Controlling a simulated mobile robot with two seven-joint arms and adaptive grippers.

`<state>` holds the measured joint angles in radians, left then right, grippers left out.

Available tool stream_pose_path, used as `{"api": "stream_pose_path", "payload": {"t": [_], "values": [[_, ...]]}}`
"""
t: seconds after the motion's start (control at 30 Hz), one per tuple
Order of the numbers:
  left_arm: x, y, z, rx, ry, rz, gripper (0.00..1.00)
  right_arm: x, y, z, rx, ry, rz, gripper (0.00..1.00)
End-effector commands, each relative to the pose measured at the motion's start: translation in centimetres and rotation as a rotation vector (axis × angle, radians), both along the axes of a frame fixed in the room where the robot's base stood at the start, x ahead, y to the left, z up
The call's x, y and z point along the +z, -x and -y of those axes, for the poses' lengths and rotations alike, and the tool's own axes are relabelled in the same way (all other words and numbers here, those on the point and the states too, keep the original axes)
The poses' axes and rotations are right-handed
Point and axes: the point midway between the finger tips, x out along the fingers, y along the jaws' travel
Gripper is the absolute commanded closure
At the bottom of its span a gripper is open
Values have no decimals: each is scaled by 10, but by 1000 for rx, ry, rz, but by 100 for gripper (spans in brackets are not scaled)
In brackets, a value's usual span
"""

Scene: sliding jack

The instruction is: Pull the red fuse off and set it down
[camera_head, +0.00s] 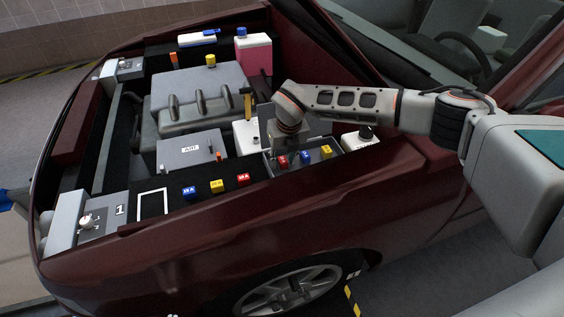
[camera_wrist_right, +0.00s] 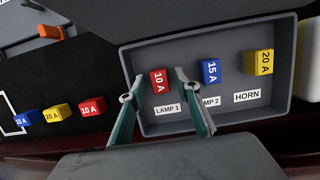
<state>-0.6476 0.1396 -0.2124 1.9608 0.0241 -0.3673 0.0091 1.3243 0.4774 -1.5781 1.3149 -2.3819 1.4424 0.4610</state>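A red 10 A fuse (camera_wrist_right: 158,81) sits in the grey fuse box (camera_wrist_right: 215,125) above the label LAMP 1. In the head view the red fuse (camera_head: 283,161) is at the box's left end, just below my right gripper. My right gripper (camera_wrist_right: 157,76) is open, with one finger on each side of the fuse. Small gaps seem to show between fingers and fuse; contact is hard to judge. My left gripper is not in view.
A blue fuse (camera_wrist_right: 209,71) and a yellow fuse (camera_wrist_right: 258,63) stand right of the red one in the box. Loose blue (camera_head: 189,192), yellow (camera_head: 217,186) and red (camera_head: 243,179) fuses lie on the black ledge, beside an empty white outlined square (camera_head: 152,203).

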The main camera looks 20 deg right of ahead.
Motion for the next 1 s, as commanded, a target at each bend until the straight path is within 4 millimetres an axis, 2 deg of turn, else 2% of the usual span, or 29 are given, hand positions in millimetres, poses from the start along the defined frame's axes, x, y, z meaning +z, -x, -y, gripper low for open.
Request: {"api": "stream_pose_path", "payload": {"t": [0.1, 0.2, 0.23, 1.0], "values": [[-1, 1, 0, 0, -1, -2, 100, -1, 0, 0, 0, 0, -1, 68], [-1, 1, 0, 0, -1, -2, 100, -1, 0, 0, 0, 0, -1, 94], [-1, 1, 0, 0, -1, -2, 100, -1, 0, 0, 0, 0, -1, 100], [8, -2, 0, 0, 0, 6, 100, 6, 0, 0, 0, 0, 0, 100]]}}
